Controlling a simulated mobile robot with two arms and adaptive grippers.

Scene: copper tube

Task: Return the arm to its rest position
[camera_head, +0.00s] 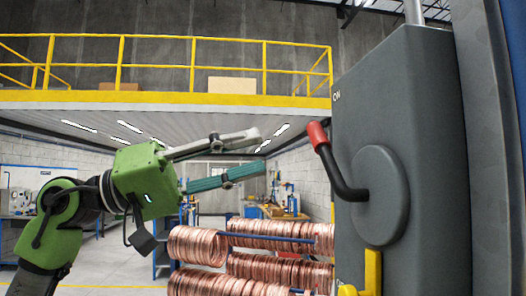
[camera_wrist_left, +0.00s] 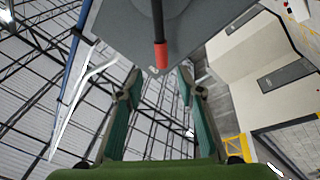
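My left gripper (camera_head: 258,152) comes in from the left in the head view, with its two fingers spread apart and nothing between them. It is level with the red-tipped lever and a little to its left, with a gap between them. In the left wrist view, the open fingers (camera_wrist_left: 160,78) reach up toward the red lever grip (camera_wrist_left: 161,55), which shows just beyond the fingertips. The lever (camera_head: 318,136) is on the grey switch box (camera_head: 420,110) and tilts up to the left, near the "ON" mark. My right gripper is not in view.
Several copper coils (camera_head: 198,245) hang on a blue rack (camera_head: 250,238) below and behind my left gripper. A yellow bracket (camera_head: 373,272) is below the lever. A yellow-railed balcony (camera_head: 160,96) is in the background. The air left of the box is free.

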